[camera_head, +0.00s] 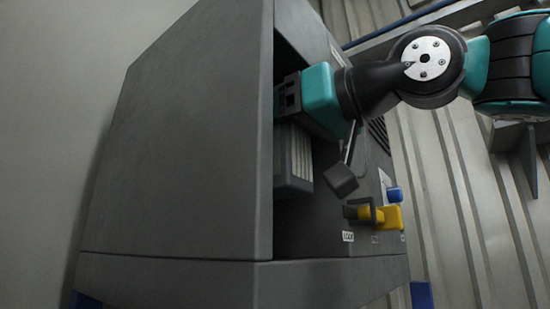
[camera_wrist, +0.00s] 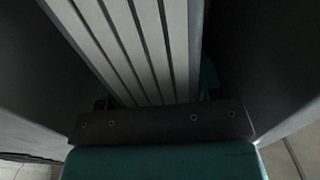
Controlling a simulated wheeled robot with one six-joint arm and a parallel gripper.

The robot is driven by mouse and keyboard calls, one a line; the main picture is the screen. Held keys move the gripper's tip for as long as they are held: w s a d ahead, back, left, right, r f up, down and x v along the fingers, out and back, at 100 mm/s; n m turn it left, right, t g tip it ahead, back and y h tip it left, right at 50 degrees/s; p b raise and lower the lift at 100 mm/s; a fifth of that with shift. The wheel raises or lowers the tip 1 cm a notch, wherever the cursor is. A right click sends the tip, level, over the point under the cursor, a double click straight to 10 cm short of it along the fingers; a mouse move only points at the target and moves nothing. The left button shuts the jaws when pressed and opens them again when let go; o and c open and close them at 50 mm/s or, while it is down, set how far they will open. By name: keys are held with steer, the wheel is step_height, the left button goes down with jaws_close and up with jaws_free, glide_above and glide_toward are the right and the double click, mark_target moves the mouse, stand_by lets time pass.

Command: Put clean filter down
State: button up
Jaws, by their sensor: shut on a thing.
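The clean filter is a block with pale pleats and a dark frame (camera_head: 298,160). In the head view it hangs just below my gripper (camera_head: 291,105), inside the opening of the grey cabinet (camera_head: 180,150). My gripper is shut on the filter. In the wrist view the pale ribbed face of the filter (camera_wrist: 150,45) runs away from my gripper (camera_wrist: 160,120). The fingertips and the filter's far end are hidden. I cannot tell whether the filter touches anything below it.
A dark flap or lever (camera_head: 341,180) sits right of the filter. A yellow handle (camera_head: 386,215) and a blue knob (camera_head: 395,194) stick out of the cabinet's right side. A ribbed wall (camera_head: 450,180) stands behind.

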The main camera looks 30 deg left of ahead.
mark_target(278, 195)
steer(key=f+b, duration=0.1)
steer(key=f, duration=0.2)
steer(key=shift+a+b, duration=0.2)
steer(key=shift+b, duration=0.1)
steer(key=shift+a+f, duration=0.1)
steer(key=shift+f, duration=0.15)
step_height(278, 195, down, 3)
steer(key=shift+b, duration=0.3)
steer(key=shift+a+f+p, duration=0.1)
steer(key=shift+p, duration=0.25)
steer(key=shift+f, duration=0.15)
steer(key=shift+f, duration=0.1)
steer(key=o, duration=1.3)
steer(key=shift+o, duration=0.2)
